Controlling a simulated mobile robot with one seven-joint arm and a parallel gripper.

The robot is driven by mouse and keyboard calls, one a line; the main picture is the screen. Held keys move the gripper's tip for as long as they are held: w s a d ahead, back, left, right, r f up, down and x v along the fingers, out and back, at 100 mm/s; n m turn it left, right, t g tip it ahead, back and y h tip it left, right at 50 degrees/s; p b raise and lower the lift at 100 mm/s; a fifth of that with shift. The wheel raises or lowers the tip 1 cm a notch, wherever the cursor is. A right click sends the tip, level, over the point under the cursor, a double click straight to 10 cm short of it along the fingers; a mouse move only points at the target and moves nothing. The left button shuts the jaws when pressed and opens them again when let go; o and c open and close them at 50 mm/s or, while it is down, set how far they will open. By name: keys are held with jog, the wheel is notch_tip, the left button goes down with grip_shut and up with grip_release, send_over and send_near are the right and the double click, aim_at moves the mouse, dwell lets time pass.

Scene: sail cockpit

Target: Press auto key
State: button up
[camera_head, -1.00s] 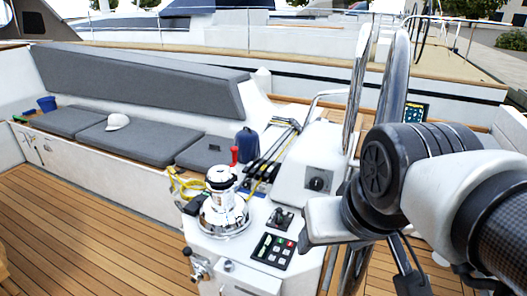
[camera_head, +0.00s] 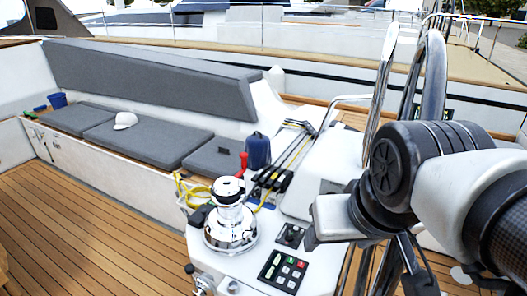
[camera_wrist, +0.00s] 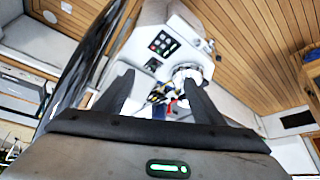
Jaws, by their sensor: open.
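The autopilot keypad (camera_head: 282,271) is a small black panel on the white console, with several pale keys, a green one and a red one. In the wrist view the keypad (camera_wrist: 162,44) shows beyond my left finger, its green and red keys visible. The labels are too small to read, so I cannot tell which key is auto. My gripper (camera_wrist: 158,78) is open, with its two dark fingers apart and nothing between them. It points toward the console and is apart from the keypad. In the head view my arm is at the right and the fingertips cannot be made out.
A chrome winch (camera_head: 231,217) stands left of the keypad, with yellow rope and a red handle (camera_head: 243,164) behind it. A small black switch panel (camera_head: 291,235) lies just behind the keypad. The steering wheel (camera_head: 433,80) rises right of the console. Open teak deck (camera_head: 90,220) lies left.

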jog(key=shift+s, duration=0.35)
jog(key=shift+c, duration=0.4)
grip_shut()
dwell(0.9)
